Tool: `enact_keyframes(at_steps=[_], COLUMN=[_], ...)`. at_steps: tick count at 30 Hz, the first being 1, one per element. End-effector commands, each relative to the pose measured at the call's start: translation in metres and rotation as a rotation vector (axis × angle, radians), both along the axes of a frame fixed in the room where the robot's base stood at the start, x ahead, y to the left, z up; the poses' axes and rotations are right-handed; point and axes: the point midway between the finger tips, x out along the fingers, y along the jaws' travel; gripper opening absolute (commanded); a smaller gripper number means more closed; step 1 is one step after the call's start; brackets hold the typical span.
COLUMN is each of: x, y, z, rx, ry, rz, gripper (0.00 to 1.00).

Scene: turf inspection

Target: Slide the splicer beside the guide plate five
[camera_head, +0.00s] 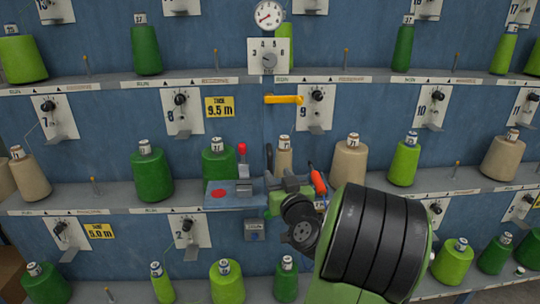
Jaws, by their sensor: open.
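My gripper (287,184) is at the shelf's middle, its dark jaws open and partly hidden by my green and black arm. An orange-red tool (318,182), possibly the splicer, sticks out just right of the jaws; most of it is hidden, and I cannot tell whether it touches them.
Green and beige yarn cones stand along the shelves, including a green cone (404,160) and a beige cone (349,161) right of my gripper. A yellow lever (284,99) sticks out above it. Thin pegs rise from the shelves. My arm hides the lower middle.

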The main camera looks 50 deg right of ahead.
Motion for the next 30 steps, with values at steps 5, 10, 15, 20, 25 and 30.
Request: enact_keyframes(at_steps=[5,10,15,20,25,30], x=[0.037,0.058,0.063,0.063,0.062,0.062], y=[-0.026,-0.043,-0.048,-0.047,-0.047,-0.047], z=[0.004,0.002,0.000,0.000,0.000,0.000], rx=[0.002,0.001,0.001,0.001,0.000,0.000], ry=[-0.001,-0.001,0.001,0.001,0.001,0.002], rz=[0.006,0.003,0.001,0.001,0.001,0.001], gripper=[0.40,0.40,0.40,0.40,0.14,0.00])
